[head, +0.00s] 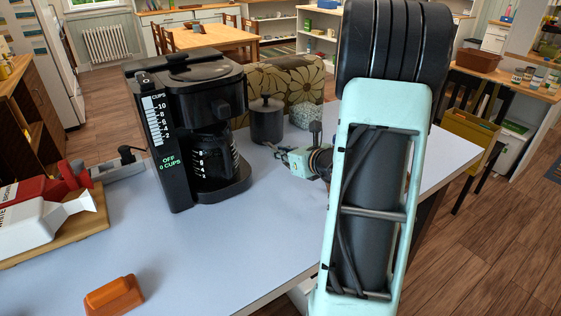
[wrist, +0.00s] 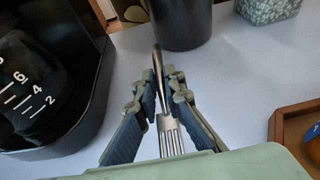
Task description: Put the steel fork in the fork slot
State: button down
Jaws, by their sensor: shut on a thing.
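The steel fork (wrist: 165,120) is between the fingers of my gripper (wrist: 168,74) in the wrist view. Its tines point toward the wrist camera and its handle runs out past the fingertips toward a black canister. My gripper is shut on the fork above the pale countertop. In the head view my gripper (head: 284,152) is small and partly hidden by my arm, and I cannot make out the fork there. I see no fork slot that I can be sure of in either view.
The black canister (head: 267,120) stands just beyond my gripper, beside a speckled grey box (head: 305,115). A black coffee maker (head: 190,130) stands on the left. A wooden-rimmed tray (wrist: 284,122) shows at the wrist view's right edge. The counter's front (head: 205,255) is mostly clear.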

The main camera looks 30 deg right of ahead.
aim_at(286, 162)
jog(key=shift+f, duration=1.45)
jog(key=shift+f+b, duration=0.15)
jog(key=shift+b, duration=0.2)
jog(key=c, duration=2)
grip_release()
jog(key=shift+c, duration=0.2)
